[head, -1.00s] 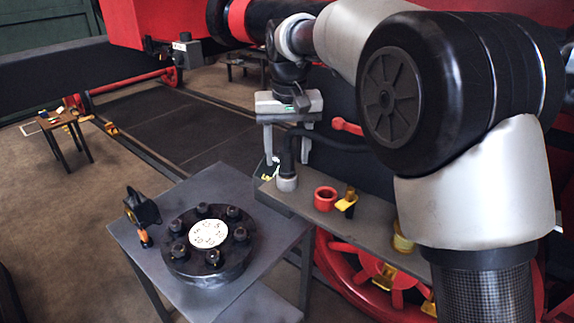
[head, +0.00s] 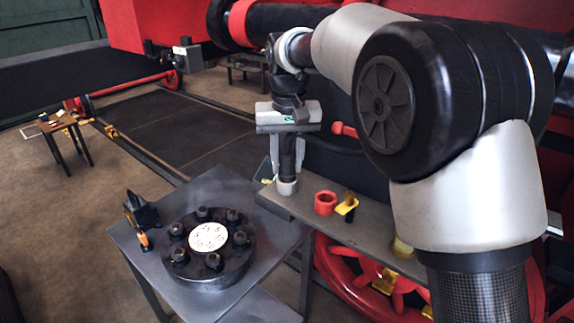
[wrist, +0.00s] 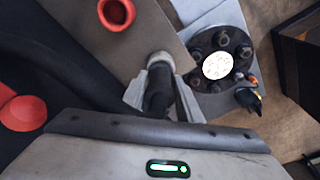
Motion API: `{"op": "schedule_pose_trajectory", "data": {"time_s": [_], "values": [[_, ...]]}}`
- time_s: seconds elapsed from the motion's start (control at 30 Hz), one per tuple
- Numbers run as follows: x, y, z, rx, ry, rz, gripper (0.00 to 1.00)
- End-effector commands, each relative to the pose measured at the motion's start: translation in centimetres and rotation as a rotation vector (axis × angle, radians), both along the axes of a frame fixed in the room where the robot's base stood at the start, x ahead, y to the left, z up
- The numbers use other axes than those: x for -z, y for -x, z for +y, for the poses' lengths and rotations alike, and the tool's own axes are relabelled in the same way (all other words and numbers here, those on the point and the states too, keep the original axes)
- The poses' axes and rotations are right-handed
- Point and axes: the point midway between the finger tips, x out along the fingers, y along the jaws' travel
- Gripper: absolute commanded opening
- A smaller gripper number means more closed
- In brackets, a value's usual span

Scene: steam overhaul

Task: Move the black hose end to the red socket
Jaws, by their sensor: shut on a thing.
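The black hose end (head: 287,160) stands upright in the pale grey socket (head: 287,187) at the far end of the shelf. The hose end also shows in the wrist view (wrist: 158,86), with the grey socket (wrist: 160,60) just beyond its tip. My gripper (head: 290,150) is shut on the hose end, one pale finger on each side. The red socket (head: 325,203) is an open ring on the same shelf, to the right of the grey one. It shows at the top of the wrist view (wrist: 116,12). The rest of the hose is partly hidden.
A black-handled yellow part (head: 347,207) stands right beside the red socket. A yellow socket (head: 402,247) is farther right, partly behind my arm. A bolted black flange (head: 207,250) and a black and orange tool (head: 141,215) are on the grey table at left.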

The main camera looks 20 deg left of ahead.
Motion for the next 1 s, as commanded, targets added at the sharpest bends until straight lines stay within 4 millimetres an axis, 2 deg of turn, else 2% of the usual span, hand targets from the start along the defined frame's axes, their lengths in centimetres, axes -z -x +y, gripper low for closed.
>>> {"op": "schedule_pose_trajectory", "data": {"time_s": [0.3,0.5,0.7,1.0], "values": [[-6.0,-0.1,0.0,0.001,-0.004,-0.006,0.01],[-9.1,-0.1,0.0,0.001,-0.003,-0.003,0.01],[-11.0,0.0,0.0,0.0,-0.001,-0.002,0.01],[-12.4,0.0,0.0,0.0,-0.001,-0.002,0.01]]}}
